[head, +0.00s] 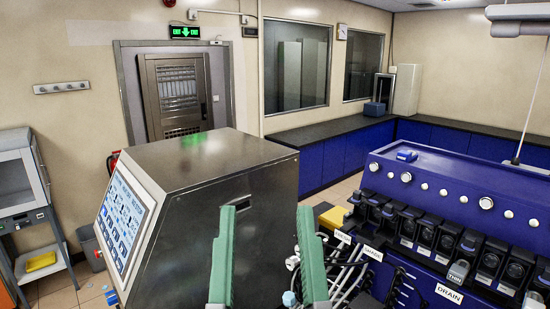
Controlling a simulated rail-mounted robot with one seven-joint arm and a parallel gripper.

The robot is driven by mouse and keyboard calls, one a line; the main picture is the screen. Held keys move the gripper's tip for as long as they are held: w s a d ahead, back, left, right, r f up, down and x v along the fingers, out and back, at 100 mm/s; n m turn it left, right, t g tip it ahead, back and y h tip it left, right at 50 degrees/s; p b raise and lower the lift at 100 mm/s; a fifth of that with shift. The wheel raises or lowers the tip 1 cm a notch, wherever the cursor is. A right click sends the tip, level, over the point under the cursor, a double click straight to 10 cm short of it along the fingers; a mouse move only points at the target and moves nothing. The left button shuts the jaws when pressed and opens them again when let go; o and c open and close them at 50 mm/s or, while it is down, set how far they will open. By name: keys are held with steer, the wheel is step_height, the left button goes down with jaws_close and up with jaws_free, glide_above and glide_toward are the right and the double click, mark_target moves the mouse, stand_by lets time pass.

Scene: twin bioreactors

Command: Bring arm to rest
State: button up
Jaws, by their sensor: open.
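My gripper (265,255) shows at the bottom middle of the head view as two upright green fingers. The fingers stand wide apart with nothing between them, so it is open and empty. Its left finger appears in front of the steel cabinet (205,165), which has a lit touch screen (122,224) on its left face. Its right finger appears in front of cables and tubes. The rest of my arm is below the picture edge. I cannot tell whether the fingers touch anything.
A blue bioreactor unit (465,185) with knobs, a row of black pump heads and a DRAIN label (448,293) stands at right. Cables and tubes (350,270) crowd the space between it and the steel cabinet. Blue counters line the back walls. A grey trolley (45,265) stands at far left.

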steer(key=shift+s, duration=1.05)
steer(key=shift+f, duration=0.1)
stand_by(1.2)
